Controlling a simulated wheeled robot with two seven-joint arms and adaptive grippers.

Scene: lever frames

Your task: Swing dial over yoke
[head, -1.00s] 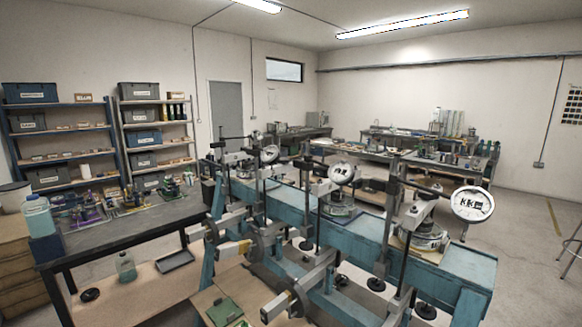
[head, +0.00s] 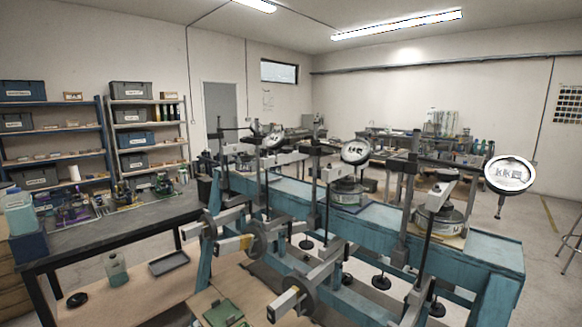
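Three round white dials with dark marks stand along the blue-green lever frame bench: a near right dial (head: 509,175), a middle dial (head: 355,151) and a far left dial (head: 272,139). A similar round cell (head: 347,190) sits below the middle dial. I cannot tell for certain which part is the yoke. Neither of my grippers shows in the head view.
The blue-green bench (head: 385,222) runs from the middle to the lower right. Lever arms with round weights (head: 298,290) stick out toward me. A dark worktable (head: 120,228) with bottles and small tools stands at left. Shelves (head: 150,140) line the left wall. Floor is open at right.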

